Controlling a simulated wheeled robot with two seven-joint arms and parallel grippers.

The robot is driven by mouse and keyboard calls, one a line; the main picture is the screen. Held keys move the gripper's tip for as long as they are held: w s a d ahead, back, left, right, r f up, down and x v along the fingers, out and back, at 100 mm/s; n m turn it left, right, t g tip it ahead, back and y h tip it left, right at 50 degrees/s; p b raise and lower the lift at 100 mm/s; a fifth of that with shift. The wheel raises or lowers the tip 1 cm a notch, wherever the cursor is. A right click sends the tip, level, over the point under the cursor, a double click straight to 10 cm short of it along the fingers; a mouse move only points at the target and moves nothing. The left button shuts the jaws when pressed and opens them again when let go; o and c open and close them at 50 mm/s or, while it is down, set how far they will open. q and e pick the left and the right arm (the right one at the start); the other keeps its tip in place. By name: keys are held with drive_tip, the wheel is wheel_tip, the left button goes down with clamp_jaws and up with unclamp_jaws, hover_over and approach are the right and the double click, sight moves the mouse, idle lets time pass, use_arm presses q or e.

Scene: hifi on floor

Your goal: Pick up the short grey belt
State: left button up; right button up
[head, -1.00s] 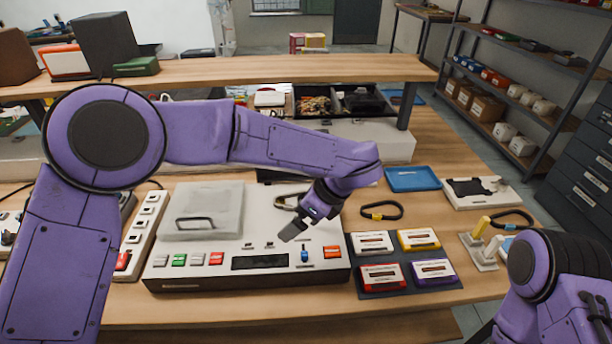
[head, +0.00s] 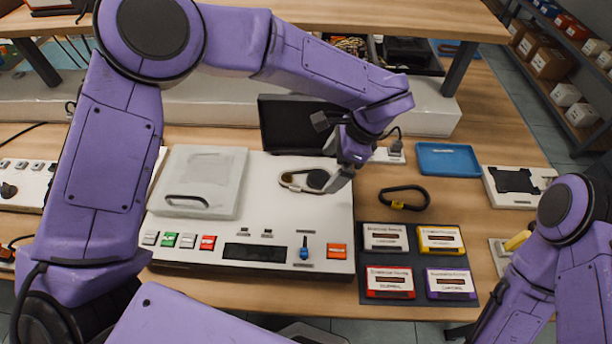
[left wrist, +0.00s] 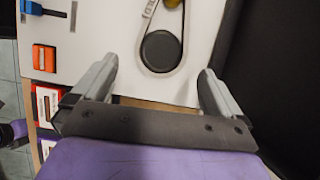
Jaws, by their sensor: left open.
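A grey belt (head: 284,180) lies as a narrow loop on the light deck of the player (head: 222,222), with one end around a dark round pulley (head: 318,179). The pulley also shows in the left wrist view (left wrist: 161,50), just beyond my fingers. My left gripper (head: 331,151) is open and empty above the right part of the deck, close to the pulley. Its two fingers (left wrist: 157,78) stand apart, one on each side of the pulley end as seen from the wrist. Of my right arm only links show; its gripper is out of view.
A grey lid (head: 201,180) covers the deck's left; a black upright panel (head: 292,124) stands behind. A blue tray (head: 448,160) is at right.

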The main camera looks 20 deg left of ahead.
sight(321, 178)
use_arm(q)
drive_tip(key=p+x, duration=0.1)
drive_tip(key=x, duration=0.3)
drive_tip(key=shift+a, duration=0.15)
drive_tip(key=shift+w, duration=0.1)
drive_tip(key=c, duration=1)
drive_tip(key=shift+r, duration=0.15)
